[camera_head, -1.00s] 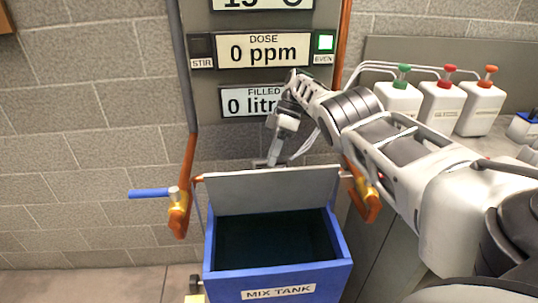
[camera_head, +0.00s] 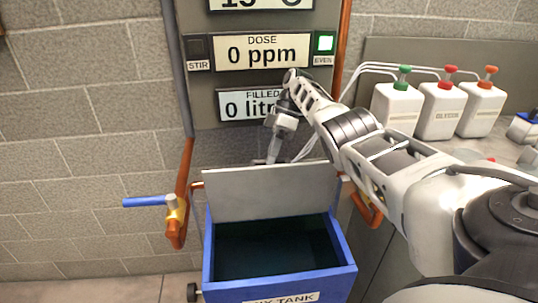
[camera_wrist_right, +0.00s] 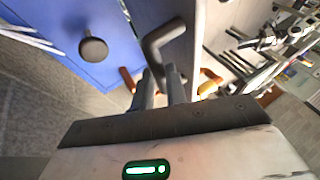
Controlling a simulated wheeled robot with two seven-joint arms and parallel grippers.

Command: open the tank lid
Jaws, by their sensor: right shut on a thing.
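The blue mix tank (camera_head: 280,284) stands low in the middle of the head view, its dark inside showing. Its grey lid (camera_head: 270,193) is raised and stands steeply along the back of the opening. My right gripper (camera_head: 272,158) is at the lid's upper edge, and the lid hides its fingertips there. In the right wrist view, my right gripper (camera_wrist_right: 161,86) is shut on the dark bent lid handle (camera_wrist_right: 160,42), beside the blue tank wall (camera_wrist_right: 60,25). My left gripper is not in view.
A blue-handled valve (camera_head: 150,201) sits on the copper pipe left of the tank. White bottles (camera_head: 440,110) with coloured caps stand on the counter at right. The display panel (camera_head: 262,52) is above the tank. Bare floor shows at lower left.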

